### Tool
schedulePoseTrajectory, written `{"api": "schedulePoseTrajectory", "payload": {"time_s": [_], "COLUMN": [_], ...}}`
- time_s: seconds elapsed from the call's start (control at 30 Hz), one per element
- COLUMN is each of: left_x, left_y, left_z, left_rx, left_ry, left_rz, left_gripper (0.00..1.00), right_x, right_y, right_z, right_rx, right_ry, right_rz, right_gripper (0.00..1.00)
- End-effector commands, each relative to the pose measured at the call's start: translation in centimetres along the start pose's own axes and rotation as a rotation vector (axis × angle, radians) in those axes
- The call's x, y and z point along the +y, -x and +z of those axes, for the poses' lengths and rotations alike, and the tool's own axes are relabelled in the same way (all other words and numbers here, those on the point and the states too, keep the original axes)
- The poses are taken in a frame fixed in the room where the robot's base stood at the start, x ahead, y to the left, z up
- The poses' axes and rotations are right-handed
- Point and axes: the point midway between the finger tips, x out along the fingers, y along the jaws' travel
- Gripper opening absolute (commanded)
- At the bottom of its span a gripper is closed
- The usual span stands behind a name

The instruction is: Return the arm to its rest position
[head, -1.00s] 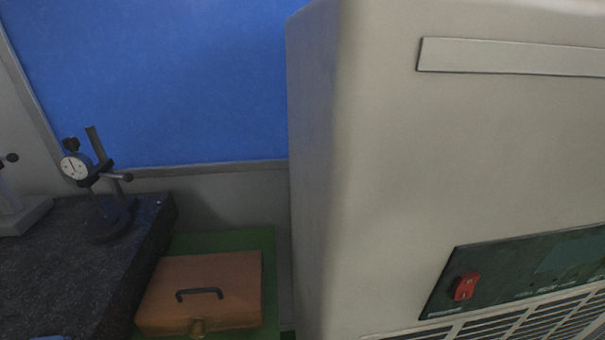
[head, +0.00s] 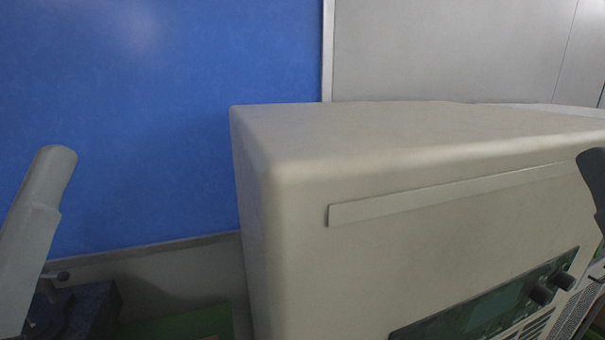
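A light grey link of my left arm (head: 38,225) rises at the left edge of the head view, beside the blue panel. A dark part of my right arm (head: 594,180) shows at the right edge, in front of the beige machine. Neither gripper can be made out in the frame, so what they hold is hidden.
The large beige machine (head: 290,240) fills the centre and right, with a dark control panel (head: 480,308) low on its front. A blue wall panel (head: 150,110) stands behind. A dark block (head: 95,305) and a green surface (head: 185,323) show at lower left.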

Motion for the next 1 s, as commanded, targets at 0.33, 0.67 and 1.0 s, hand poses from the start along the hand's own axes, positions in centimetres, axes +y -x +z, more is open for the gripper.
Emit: {"api": "schedulePoseTrajectory", "payload": {"time_s": [0.33, 0.67, 1.0], "left_x": [-0.1, -0.1, -0.1], "left_y": [-13.9, -19.4, -19.1], "left_z": [-12.8, -17.7, -17.5], "left_rx": [-0.001, -0.002, -0.001], "left_ry": [-0.002, -0.003, -0.003], "left_rz": [-0.001, -0.002, -0.002], "left_gripper": [0.67, 0.67, 0.67], "right_x": [0.1, 0.1, 0.1], "right_y": [-14.0, -19.4, -19.1], "right_z": [-12.8, -17.8, -17.5], "right_rx": [-0.001, -0.002, -0.002], "right_ry": [0.0, 0.0, 0.0], "right_rz": [0.0, 0.0, 0.0], "right_gripper": [0.0, 0.0, 0.0]}}
